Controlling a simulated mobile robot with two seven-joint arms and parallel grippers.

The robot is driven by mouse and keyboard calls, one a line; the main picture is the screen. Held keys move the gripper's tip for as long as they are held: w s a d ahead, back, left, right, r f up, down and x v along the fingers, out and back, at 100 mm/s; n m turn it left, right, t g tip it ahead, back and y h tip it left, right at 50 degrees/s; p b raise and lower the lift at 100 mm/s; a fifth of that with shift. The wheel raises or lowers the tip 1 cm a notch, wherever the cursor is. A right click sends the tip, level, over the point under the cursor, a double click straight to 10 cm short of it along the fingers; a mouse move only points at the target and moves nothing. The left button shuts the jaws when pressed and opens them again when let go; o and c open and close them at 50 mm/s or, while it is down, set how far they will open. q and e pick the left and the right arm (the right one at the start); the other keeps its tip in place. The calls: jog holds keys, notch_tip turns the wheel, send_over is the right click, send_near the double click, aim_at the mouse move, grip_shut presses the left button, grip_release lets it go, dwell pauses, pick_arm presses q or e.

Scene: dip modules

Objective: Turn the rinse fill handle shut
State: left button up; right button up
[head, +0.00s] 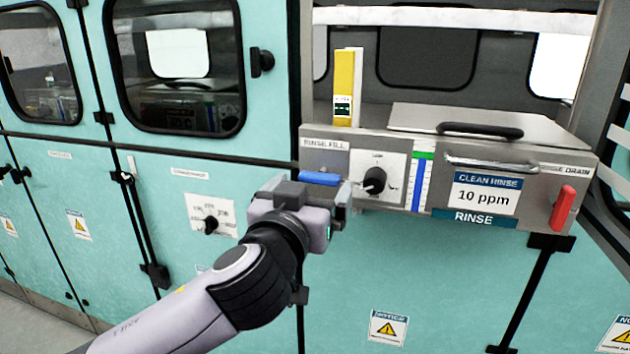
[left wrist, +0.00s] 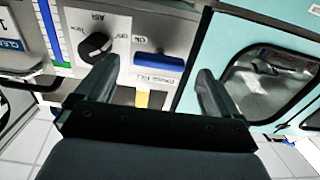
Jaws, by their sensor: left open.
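The rinse fill handle (head: 320,178) is a blue bar lying about level on the grey front panel, under the "RINSE FILL" label (head: 324,144). In the left wrist view, which is turned upside down, the blue handle (left wrist: 158,62) shows whole, between the lines of the two fingers. My left gripper (head: 312,190) is open and empty, just in front of and below the handle, and hides part of the panel below it. In the left wrist view the open fingers (left wrist: 158,80) stand to either side of the handle; I see no clear contact. My right gripper is not in view.
A black knob (head: 375,180) sits close right of the handle. Further right are a level gauge (head: 422,180), the "10 ppm" display (head: 484,194) and a red drain handle (head: 563,208). A lid with a black grip (head: 480,130) lies above. Teal cabinet doors (head: 150,235) stand left.

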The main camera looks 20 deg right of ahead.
aim_at(319, 179)
pick_arm(q)
jog(key=shift+x, duration=1.05)
jog(key=c, duration=1.1)
jog(key=shift+o, duration=0.3)
